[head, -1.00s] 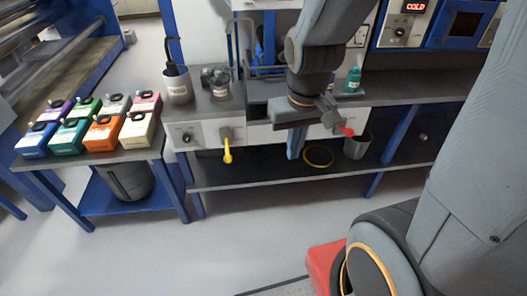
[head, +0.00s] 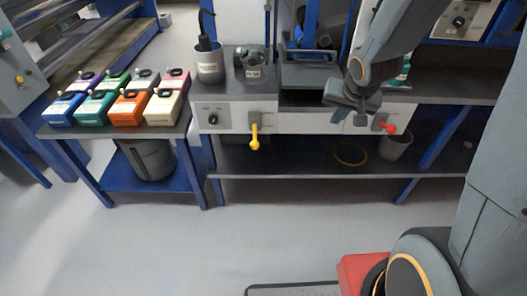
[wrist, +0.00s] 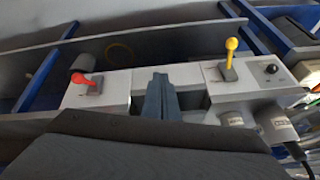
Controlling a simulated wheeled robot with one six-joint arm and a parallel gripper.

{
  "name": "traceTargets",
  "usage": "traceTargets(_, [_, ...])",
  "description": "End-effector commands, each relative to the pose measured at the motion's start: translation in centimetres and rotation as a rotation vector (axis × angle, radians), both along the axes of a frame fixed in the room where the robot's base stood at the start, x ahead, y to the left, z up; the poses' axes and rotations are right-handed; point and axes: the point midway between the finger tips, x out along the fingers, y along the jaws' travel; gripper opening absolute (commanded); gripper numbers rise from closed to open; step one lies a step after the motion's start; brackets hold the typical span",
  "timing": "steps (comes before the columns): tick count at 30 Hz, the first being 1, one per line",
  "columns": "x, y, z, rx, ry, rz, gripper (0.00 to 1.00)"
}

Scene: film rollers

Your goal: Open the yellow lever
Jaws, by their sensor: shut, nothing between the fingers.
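The yellow lever (head: 255,137) points down from a grey mount on the white front panel of the counter. The wrist view shows the yellow lever (wrist: 231,50) to the right of my fingers, clearly apart from them. My gripper (wrist: 161,98) is shut and empty. In the head view my gripper (head: 350,108) is in front of the counter, to the right of the yellow lever and near the red lever (head: 386,126). The red lever (wrist: 88,80) shows left of the fingers in the wrist view.
A black knob (head: 213,118) is left of the yellow lever. Labelled containers (head: 210,66) stand on the counter above. A side table with several coloured boxes (head: 130,107) is at the left. A grey bin (head: 395,143) sits on the lower shelf.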

Motion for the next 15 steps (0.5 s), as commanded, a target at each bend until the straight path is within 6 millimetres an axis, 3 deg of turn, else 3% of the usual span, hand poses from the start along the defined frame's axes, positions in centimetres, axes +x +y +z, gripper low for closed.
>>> traceTargets(1, [2.9,-0.2,-3.2,0.044,-0.051,-0.032,0.00])
traceTargets(6, [10.5,1.6,-9.2,0.300,-0.204,-0.107,0.00])
traceTargets(10, [14.2,4.0,-13.9,0.564,-0.242,-0.138,0.00])
traceTargets(15, [16.0,7.5,-19.7,0.947,-0.164,-0.168,0.00])
